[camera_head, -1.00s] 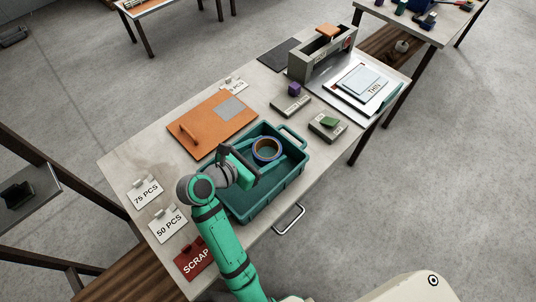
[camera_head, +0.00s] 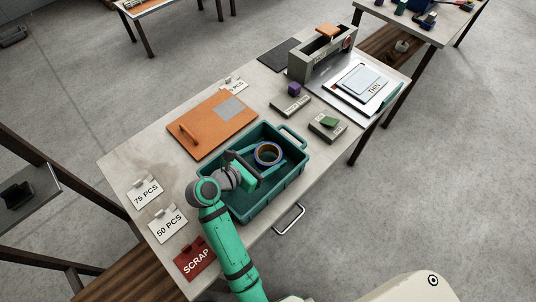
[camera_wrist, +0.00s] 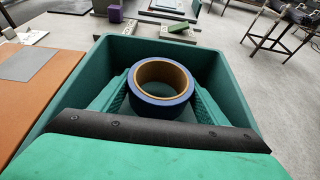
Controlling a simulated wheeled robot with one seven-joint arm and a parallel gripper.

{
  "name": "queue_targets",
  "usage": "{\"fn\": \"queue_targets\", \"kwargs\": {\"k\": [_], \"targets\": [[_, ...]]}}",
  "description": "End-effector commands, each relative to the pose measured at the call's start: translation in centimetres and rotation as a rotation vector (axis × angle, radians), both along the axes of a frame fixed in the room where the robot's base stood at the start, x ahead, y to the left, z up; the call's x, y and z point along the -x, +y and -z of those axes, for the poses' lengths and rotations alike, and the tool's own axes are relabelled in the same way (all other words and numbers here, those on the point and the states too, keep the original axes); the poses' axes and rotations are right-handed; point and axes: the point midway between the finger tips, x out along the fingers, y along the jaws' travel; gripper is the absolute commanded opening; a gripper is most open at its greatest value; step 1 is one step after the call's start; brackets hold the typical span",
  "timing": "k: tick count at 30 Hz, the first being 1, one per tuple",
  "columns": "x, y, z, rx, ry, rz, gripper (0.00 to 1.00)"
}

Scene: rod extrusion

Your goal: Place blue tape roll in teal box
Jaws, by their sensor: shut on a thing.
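The blue tape roll (camera_head: 268,153), with a tan inner core, is in or just above the teal box (camera_head: 298,176). In the wrist view the blue tape roll (camera_wrist: 161,84) is between the two green fingers of my gripper (camera_wrist: 160,92), with the walls of the teal box (camera_wrist: 228,90) around it. My gripper (camera_head: 266,156) is shut on the roll. The roll's opening faces up. I cannot tell whether its underside touches the box floor.
An orange board (camera_head: 211,124) with a handle lies left of the box. Labelled grey blocks (camera_head: 290,105) and a grey holder (camera_head: 322,60) stand behind it. Signs reading 75 PCS (camera_head: 146,192), 50 PCS (camera_head: 167,224) and SCRAP (camera_head: 194,259) stand along the near left edge.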

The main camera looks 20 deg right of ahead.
Motion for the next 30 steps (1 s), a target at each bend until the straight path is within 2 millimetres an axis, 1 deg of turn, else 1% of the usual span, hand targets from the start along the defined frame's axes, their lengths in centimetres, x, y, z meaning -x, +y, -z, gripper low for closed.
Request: {"fn": "queue_targets", "kwargs": {"k": [10,11,12,13,22,25,27,30], "targets": [[0.0,0.0,0.7,0.000,-0.001,0.000,0.38],[0.0,0.0,0.7,0.000,0.000,0.000,0.72],[0.0,0.0,0.7,0.000,0.000,0.000,0.82],[0.0,0.0,0.7,0.000,0.000,0.000,0.86],[0.0,0.0,0.6,0.000,-0.001,0.000,0.86],[0.0,0.0,0.0,0.000,-0.002,0.000,0.86],[-0.1,0.0,-0.8,-0.001,-0.005,0.000,0.86],[0.5,1.7,-1.3,-0.001,-0.002,-0.003,0.86]]}}
